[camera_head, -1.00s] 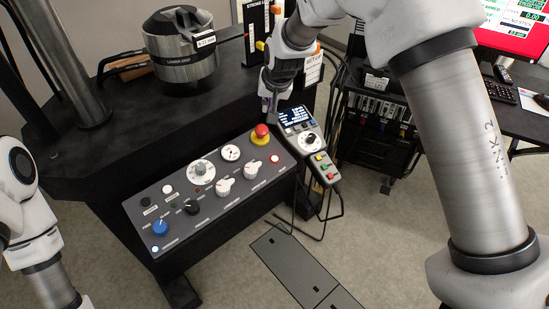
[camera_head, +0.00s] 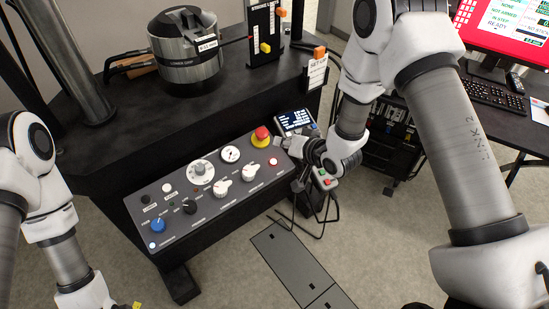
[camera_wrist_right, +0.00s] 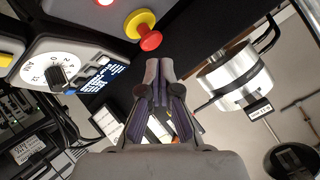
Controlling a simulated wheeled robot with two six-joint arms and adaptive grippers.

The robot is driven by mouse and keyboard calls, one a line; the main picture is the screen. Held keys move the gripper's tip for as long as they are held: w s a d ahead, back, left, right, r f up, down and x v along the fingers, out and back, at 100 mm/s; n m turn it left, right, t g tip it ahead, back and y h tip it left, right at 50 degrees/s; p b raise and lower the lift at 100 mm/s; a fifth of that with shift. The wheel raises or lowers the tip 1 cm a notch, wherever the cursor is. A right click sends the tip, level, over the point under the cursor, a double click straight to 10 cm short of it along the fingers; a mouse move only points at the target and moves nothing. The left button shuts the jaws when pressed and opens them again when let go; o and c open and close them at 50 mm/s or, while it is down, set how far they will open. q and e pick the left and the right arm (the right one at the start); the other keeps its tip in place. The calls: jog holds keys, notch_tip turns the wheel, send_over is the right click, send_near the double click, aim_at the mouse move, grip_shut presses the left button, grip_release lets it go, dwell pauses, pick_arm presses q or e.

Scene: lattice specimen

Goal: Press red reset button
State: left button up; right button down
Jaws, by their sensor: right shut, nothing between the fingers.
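The sloped grey control panel (camera_head: 212,208) holds a small lit red button (camera_head: 273,161) near its right end. A red mushroom button on a yellow base (camera_head: 262,135) sits above it; it also shows in the right wrist view (camera_wrist_right: 147,32). A lit red spot (camera_wrist_right: 103,2) shows at that view's top edge. My right gripper (camera_head: 290,150) is beside the panel's right end, shut and empty; its closed fingertips (camera_wrist_right: 159,68) appear just below the mushroom button in the wrist view. I cannot tell if it touches anything.
A handheld pendant (camera_head: 296,121), partly hidden by my right gripper, hangs right of the panel, with cables below. A metal cylinder (camera_head: 184,55) stands on the black bench. A desk with a keyboard (camera_head: 494,93) is at right.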

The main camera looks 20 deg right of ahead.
aim_at(273, 162)
jog(key=f+b, duration=0.2)
jog(key=w+f+b, duration=0.1)
jog(key=f+b, duration=0.1)
jog(key=f, duration=0.1)
jog(key=w+f+b, duration=0.1)
jog(key=f+b, duration=0.1)
jog(key=f, duration=0.1)
jog(key=shift+a, duration=0.2)
jog(key=shift+w+f+b, duration=0.2)
jog(key=shift+f+b, duration=0.1)
jog(key=shift+b, duration=0.05)
dwell(1.1)
jog(key=shift+w+a+f, duration=0.1)
jog(key=shift+f, duration=0.3)
jog(key=shift+f+b, duration=0.35)
jog(key=shift+b, duration=0.15)
dwell(0.6)
jog(key=shift+r+p, duration=0.7)
jog(key=shift+r, duration=0.1)
